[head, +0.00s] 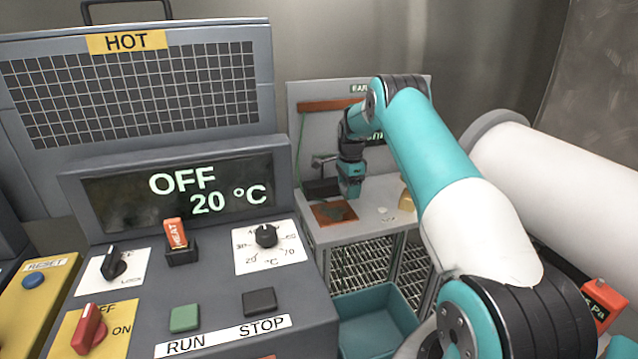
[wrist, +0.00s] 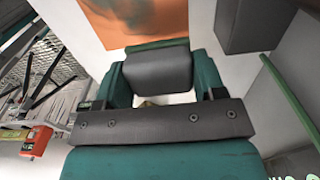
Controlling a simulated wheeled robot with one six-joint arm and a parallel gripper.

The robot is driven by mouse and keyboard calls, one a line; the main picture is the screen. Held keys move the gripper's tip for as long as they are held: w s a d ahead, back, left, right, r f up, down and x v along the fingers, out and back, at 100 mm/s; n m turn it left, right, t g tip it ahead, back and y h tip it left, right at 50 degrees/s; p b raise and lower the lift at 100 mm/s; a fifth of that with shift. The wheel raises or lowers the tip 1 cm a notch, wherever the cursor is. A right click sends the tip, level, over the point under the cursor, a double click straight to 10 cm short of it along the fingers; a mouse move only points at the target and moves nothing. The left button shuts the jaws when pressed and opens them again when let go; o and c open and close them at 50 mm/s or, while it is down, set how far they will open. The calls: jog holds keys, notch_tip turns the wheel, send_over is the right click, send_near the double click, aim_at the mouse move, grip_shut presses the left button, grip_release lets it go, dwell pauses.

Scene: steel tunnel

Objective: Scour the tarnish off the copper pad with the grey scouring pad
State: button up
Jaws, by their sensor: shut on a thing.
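The copper pad (head: 322,212) lies on the grey bench, an orange-brown square with a dark patch on it. In the wrist view the copper pad (wrist: 105,18) is at the top, with blotchy grey-brown tarnish beside bright orange areas. My gripper (head: 349,191) is low over the bench, at the back right of the copper pad. In the wrist view my gripper (wrist: 158,72) is shut on the grey scouring pad (wrist: 157,66), a dark grey block between the teal fingers. The scouring pad is close to the copper pad's near edge; whether they touch I cannot tell.
A dark block (wrist: 250,22) stands beside the copper pad. A green cable (wrist: 288,98) runs nearby. A yellow object (head: 406,200) and a small white disc (head: 383,212) are on the bench to the right. A teal bin (head: 378,318) is below. The control console (head: 215,265) fills the left.

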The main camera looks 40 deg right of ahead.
jog(key=shift+r+p, duration=1)
jog(key=shift+r, duration=1.1)
